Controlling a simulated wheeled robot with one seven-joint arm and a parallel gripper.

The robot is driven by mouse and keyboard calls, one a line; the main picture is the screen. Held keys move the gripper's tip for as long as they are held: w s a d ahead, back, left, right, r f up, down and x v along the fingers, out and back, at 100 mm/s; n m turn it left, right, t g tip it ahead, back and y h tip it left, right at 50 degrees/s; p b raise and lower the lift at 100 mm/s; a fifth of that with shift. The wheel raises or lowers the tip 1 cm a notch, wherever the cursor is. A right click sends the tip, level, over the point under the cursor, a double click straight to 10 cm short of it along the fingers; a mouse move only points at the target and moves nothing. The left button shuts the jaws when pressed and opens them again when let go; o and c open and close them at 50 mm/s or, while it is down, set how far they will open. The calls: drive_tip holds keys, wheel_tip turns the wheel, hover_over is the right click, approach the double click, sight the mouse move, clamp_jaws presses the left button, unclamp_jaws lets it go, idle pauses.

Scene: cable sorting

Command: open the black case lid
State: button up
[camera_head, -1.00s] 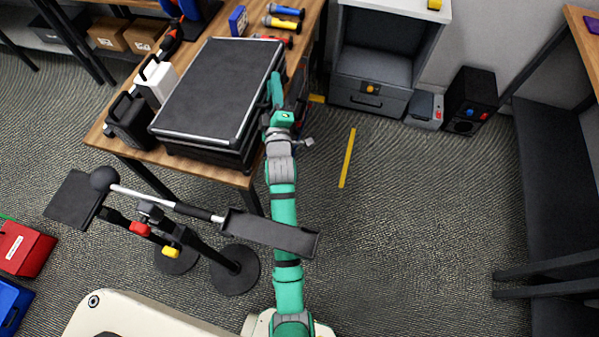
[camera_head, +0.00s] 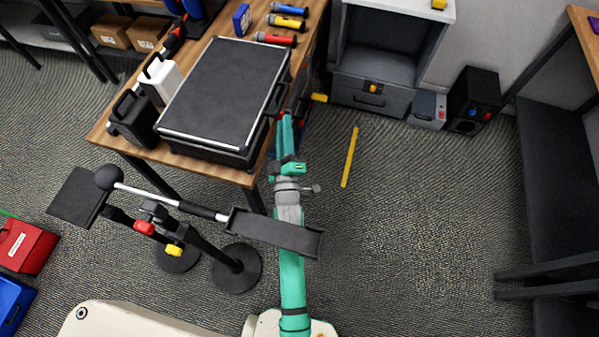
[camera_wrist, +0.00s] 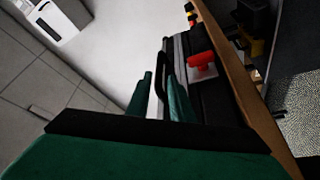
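The black case (camera_head: 222,95) lies on the wooden table with its lid down. The lid has a silver rim, and a dark handle (camera_head: 277,93) shows at its right side. In the wrist view, a black loop handle (camera_wrist: 162,82) and a red latch (camera_wrist: 203,67) show on the case's side.
The wooden table (camera_head: 160,150) also holds black and white canisters (camera_head: 160,78) left of the case, and coloured flashlights (camera_head: 282,22) behind it. A dark stand with a tray arm (camera_head: 275,233) is close left of my arm.

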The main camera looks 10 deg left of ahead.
drive_tip(key=s+d+f+m+h, duration=0.1)
drive_tip(key=s+d+f+m, duration=0.1)
drive_tip(key=s, duration=0.3)
drive_tip(key=s+d+f+m+h, duration=0.1)
drive_tip(key=s+d+f+m, duration=0.1)
drive_tip(key=s+d, duration=0.3)
drive_tip(key=shift+s+d+f+g, duration=0.15)
drive_tip(key=shift+s+f+g, duration=0.1)
drive_tip(key=shift+f+g, duration=0.2)
drive_tip(key=s+d+m+g+h, duration=0.1)
drive_tip(key=s+d+m, duration=0.2)
drive_tip(key=s, duration=0.5)
drive_tip(key=s+d+r+m+g+h, duration=0.1)
drive_tip(key=s+d+m+h, duration=0.1)
drive_tip(key=s, duration=0.7)
drive_tip(key=s+d+m+g+h, duration=0.1)
drive_tip(key=s+d+m, duration=0.3)
drive_tip(key=s+m, duration=0.2)
drive_tip(key=v, duration=0.2)
drive_tip(key=shift+s+d+r, duration=0.15)
drive_tip(key=shift+s+r, duration=0.05)
drive_tip(key=shift+s, duration=0.1)
drive_tip(key=shift+s+r, duration=0.1)
drive_tip(key=shift+s, duration=0.1)
clamp_jaws()
